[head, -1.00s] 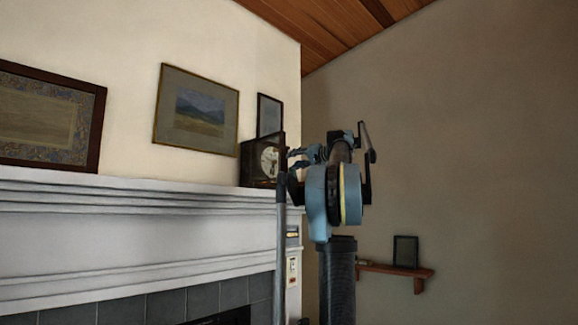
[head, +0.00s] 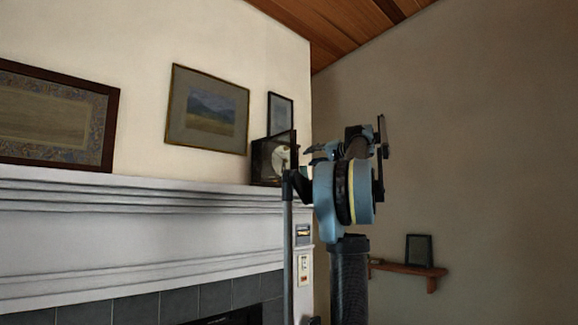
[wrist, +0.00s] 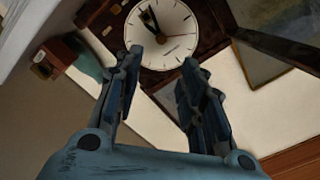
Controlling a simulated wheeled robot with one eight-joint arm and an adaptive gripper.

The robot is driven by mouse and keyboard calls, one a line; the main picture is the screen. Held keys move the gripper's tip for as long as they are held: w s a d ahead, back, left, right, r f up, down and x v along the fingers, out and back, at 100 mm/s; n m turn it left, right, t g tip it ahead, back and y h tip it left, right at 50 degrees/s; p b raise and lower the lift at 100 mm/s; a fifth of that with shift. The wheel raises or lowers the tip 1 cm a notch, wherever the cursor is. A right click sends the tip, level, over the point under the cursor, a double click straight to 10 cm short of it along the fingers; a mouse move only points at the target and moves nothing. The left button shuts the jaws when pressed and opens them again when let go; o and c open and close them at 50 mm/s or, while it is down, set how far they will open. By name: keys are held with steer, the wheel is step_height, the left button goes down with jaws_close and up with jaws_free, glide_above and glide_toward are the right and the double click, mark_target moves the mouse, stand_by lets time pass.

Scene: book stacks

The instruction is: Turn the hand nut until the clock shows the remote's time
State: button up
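The clock (head: 262,172) is a dark case with a pale round dial, at the right end of the mantel. My arm partly hides it in the head view. In the wrist view the clock's white dial (wrist: 178,32) shows dark hands near the top left, close together; the picture is tilted, so I cannot read the time. I cannot tell any object as the remote.
The white mantel (head: 130,195) runs below framed pictures (head: 207,108). A small panel with a display (head: 303,235) is on the fireplace side, above a switch plate (head: 305,268). A wall shelf (head: 410,269) holds a dark frame (head: 419,249). The right wall is otherwise bare.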

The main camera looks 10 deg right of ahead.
steer(key=x, duration=1.5)
steer(key=shift+w+a, duration=0.1)
steer(key=shift+w, duration=0.05)
jaws_close()
